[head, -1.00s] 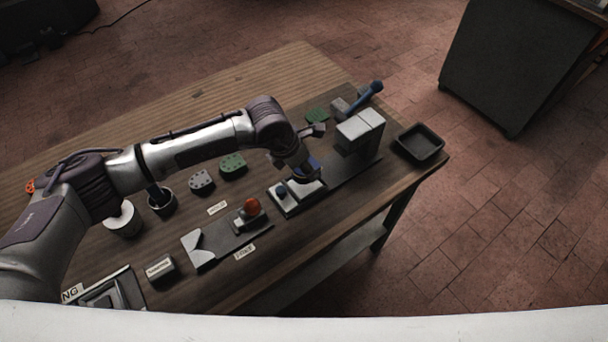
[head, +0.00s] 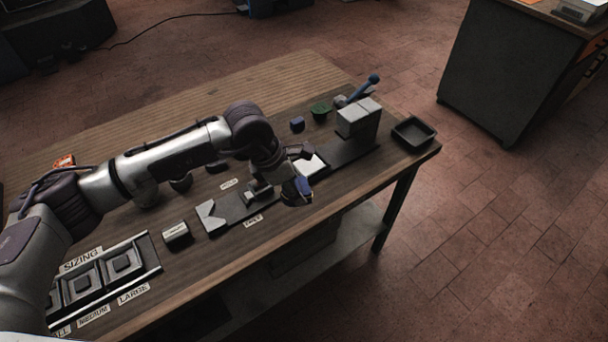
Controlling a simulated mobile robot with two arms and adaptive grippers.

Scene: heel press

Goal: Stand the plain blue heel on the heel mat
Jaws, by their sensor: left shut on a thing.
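My left gripper (head: 296,191) is shut on a small blue piece, which I take to be the blue heel (head: 304,186). It holds the heel near the front edge of the table, in front of a pale plate (head: 311,166). The fingers cover part of the heel, and I cannot tell whether it touches anything below. Another dark blue piece (head: 297,124) stands farther back on the table. A dark strip (head: 232,209) with a pale notched block lies left of the gripper. My right gripper is not in view.
A grey press block (head: 358,118) with a blue-handled lever (head: 371,82) stands at the right, beside a black tray (head: 413,134). A green piece (head: 320,110) lies behind. A sizing board (head: 105,275) lies at the front left. My arm hides the table's middle.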

